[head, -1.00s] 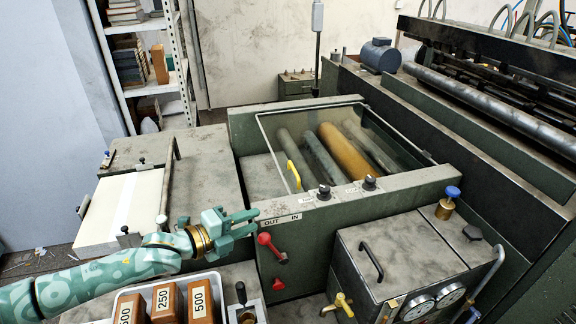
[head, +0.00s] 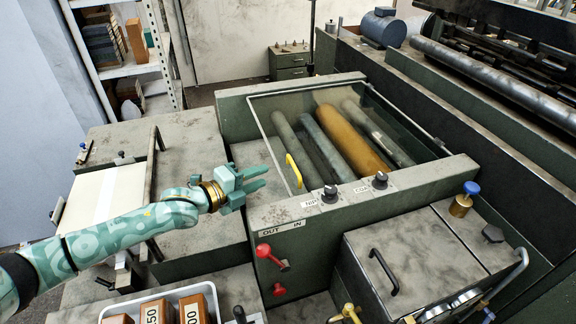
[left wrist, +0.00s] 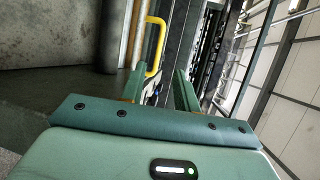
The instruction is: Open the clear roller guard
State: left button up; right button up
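The clear roller guard (head: 345,135) lies closed over the roller well, a flat transparent pane in a thin frame. Its yellow handle (head: 293,171) stands at the pane's left front edge. My left gripper (head: 264,178) is open and empty, just left of the handle and apart from it. In the left wrist view, the yellow handle (left wrist: 155,45) shows beyond the two spread fingers of my left gripper (left wrist: 158,85). My right gripper is not in view.
Two black knobs (head: 330,194) sit on the front rail right of the handle. Red levers (head: 270,256) stick out of the front face below. A white tray (head: 228,300) of marked blocks stands at the lower front.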

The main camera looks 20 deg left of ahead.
aim_at(288, 176)
pick_arm(q)
jog(key=b+x, duration=0.2)
jog(key=x, duration=0.8)
jog(key=shift+w+f, duration=0.15)
jog(key=shift+w, duration=0.1)
grip_shut()
